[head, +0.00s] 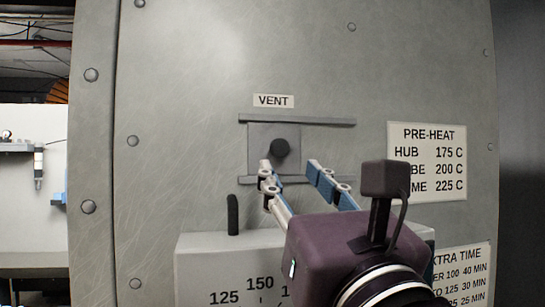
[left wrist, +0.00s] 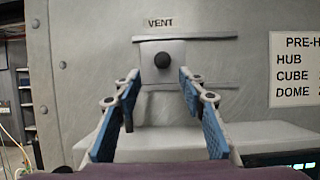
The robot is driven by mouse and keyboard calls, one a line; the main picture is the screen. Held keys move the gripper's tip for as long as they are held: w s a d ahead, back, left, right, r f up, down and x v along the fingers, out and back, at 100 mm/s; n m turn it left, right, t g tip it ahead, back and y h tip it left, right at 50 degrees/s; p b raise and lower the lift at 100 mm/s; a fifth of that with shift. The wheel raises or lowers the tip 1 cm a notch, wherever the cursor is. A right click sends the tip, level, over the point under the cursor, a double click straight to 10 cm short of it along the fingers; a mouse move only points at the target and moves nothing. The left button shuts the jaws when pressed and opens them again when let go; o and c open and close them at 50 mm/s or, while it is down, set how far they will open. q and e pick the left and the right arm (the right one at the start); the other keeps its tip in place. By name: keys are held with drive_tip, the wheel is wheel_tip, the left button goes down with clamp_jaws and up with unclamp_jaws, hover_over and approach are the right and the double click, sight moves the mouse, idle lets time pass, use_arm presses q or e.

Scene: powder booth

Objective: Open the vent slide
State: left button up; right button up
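The vent slide is a grey plate (head: 260,140) with a round black knob (head: 279,147), under the VENT label (head: 273,101). It sits at the left part of two horizontal rails, the upper one (head: 325,121) running on to the right. My left gripper (head: 290,168) is open in front of the plate, its fingertips just below the knob in the head view. In the left wrist view, the knob (left wrist: 163,60) shows beyond and slightly above the gap between the open fingertips (left wrist: 158,77). Nothing is between the fingers. I cannot tell the remaining distance. My right gripper is not in view.
Below the slide, a box with a dial scale (head: 215,265) juts out from the panel, partly hidden by my left gripper. A dark upright handle (head: 233,215) stands above it. A PRE-HEAT sign (head: 427,150) is at the right. The panel between rails and sign is bare.

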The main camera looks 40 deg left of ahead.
sight(281, 148)
use_arm(q)
drive_tip(key=w+a+r+p, duration=0.2)
drive_tip(key=w+r+p, duration=0.1)
drive_tip(key=shift+a+r, duration=0.1)
drive_tip(key=shift+a, duration=0.3)
drive_tip(key=shift+w+a+p, duration=0.3)
drive_tip(key=shift+w+a, duration=0.25)
drive_tip(key=shift+a, duration=0.3)
drive_tip(key=shift+d+r+h, duration=0.1)
drive_tip(key=shift+h, duration=0.2)
drive_tip(key=shift+s+d+t, duration=0.1)
drive_tip(key=shift+t, duration=0.2)
drive_tip(key=c, duration=0.9)
clamp_jaws()
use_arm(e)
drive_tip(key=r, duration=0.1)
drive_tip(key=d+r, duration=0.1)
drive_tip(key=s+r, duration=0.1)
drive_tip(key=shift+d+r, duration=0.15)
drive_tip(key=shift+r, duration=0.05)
